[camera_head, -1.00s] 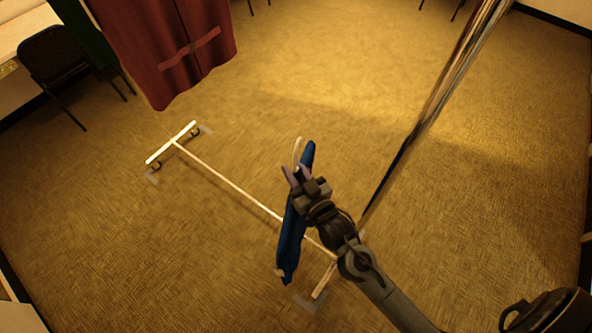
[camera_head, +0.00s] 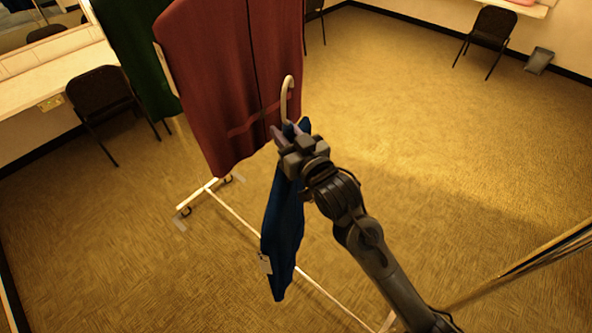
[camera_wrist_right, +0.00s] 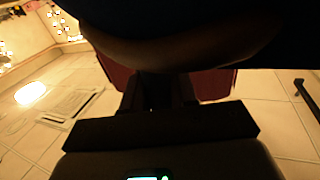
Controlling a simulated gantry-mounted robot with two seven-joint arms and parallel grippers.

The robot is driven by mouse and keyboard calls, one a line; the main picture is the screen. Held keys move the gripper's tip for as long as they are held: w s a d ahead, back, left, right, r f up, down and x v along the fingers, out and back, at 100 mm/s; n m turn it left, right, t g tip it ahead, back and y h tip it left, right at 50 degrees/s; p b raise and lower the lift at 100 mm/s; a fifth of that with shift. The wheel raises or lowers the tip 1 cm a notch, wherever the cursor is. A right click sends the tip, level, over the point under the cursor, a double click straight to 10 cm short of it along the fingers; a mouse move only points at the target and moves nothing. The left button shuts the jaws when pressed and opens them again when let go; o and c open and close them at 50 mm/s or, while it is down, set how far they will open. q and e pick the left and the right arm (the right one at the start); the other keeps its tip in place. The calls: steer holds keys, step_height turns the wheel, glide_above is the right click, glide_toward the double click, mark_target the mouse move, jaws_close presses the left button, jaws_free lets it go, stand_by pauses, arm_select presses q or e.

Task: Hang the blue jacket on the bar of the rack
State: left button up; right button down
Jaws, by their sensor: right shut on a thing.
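The blue jacket (camera_head: 283,235) hangs from my right gripper (camera_head: 287,132) in the head view, with a pale hanger hook (camera_head: 288,88) standing up above the fingers. My right gripper is shut at the top of the jacket, by the hanger. In the wrist view a dark shape (camera_wrist_right: 180,45), likely the jacket and hanger, fills the top middle. The rack shows by its white base (camera_head: 236,215), with the lower rail running behind the jacket. The rack's upper bar is not clearly visible. My left gripper is not in view.
A long red garment (camera_head: 235,85) hangs just left of and behind the hook, with a green garment (camera_head: 140,50) beyond it. Black chairs (camera_head: 105,100) stand at the left and far right (camera_head: 490,35). Open carpet lies between.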

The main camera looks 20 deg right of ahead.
steer(key=shift+h, duration=0.4)
steer(key=r, duration=1.1)
steer(key=shift+w+d+r, duration=0.2)
steer(key=shift+w, duration=0.15)
steer(key=s+d+r+m+h+b, duration=0.1)
steer(key=s+d+r+m+h, duration=0.2)
steer(key=r, duration=0.5)
steer(key=s+d+r+h, duration=0.2)
steer(key=s+r, duration=0.3)
steer(key=r, duration=0.3)
steer(key=s+d+r+m+h+b, duration=0.1)
steer(key=s+d+r+m+h, duration=0.2)
steer(key=r, duration=0.5)
steer(key=w+d+f+b, duration=0.1)
steer(key=w+d+f, duration=0.1)
steer(key=d, duration=0.5)
steer(key=shift+w+d+f+n+g+b, duration=0.15)
steer(key=shift+f+n+g+b, duration=0.2)
steer(key=shift+f, duration=0.45)
